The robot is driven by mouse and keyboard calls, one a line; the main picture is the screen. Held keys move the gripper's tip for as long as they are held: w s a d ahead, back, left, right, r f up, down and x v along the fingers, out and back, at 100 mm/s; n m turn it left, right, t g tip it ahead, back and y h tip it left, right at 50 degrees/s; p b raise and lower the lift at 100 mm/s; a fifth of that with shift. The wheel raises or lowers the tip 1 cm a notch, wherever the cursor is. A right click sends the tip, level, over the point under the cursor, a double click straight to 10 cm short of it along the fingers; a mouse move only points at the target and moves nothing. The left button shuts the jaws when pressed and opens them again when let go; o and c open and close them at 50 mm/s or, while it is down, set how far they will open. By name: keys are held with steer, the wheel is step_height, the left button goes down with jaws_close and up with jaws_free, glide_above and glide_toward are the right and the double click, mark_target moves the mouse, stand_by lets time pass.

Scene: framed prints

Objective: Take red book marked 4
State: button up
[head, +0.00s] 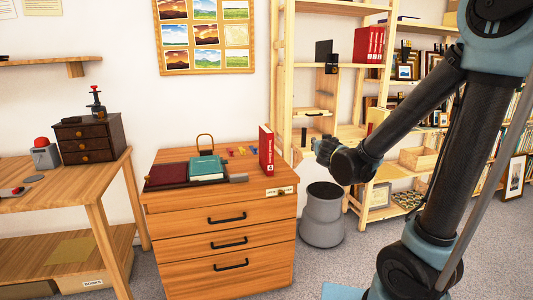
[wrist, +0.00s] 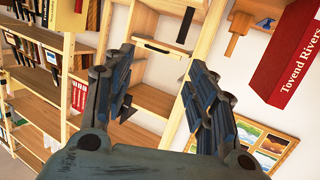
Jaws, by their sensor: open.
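A red book (head: 266,150) with pale lettering on its spine stands upright at the right end of the wooden drawer cabinet's top. A red book spine lettered "Tovend Rivers" (wrist: 287,62) shows at the upper right of the wrist view, which looks turned over. My gripper (head: 322,150) is to the right of the standing book in the head view, apart from it. In the wrist view my gripper (wrist: 160,82) is open, with nothing between its fingers.
The drawer cabinet (head: 222,218) also bears a dark red book (head: 166,176), a teal book (head: 206,167) and small coloured pieces. Several other red books (head: 369,45) stand on the shelf behind. A grey bin (head: 322,215) is on the floor right of the cabinet.

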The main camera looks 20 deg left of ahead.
steer(key=s+a+n+y, duration=0.1)
steer(key=a+n+y, duration=0.15)
steer(key=a, duration=0.65)
steer(key=n+y, duration=0.2)
steer(key=y, duration=0.3)
glide_toward(269, 137)
steer(key=x, duration=1.2)
steer(key=shift+w+f, duration=0.1)
steer(key=shift+w, duration=0.1)
steer(key=shift+d+f+x, duration=0.1)
steer(key=shift+f+x, duration=0.05)
steer(key=shift+x, duration=1.2)
steer(key=shift+d+f+x, duration=0.1)
steer(key=shift+d+x, duration=0.05)
steer(key=shift+x, duration=1.15)
steer(key=shift+w, duration=0.1)
jaws_close()
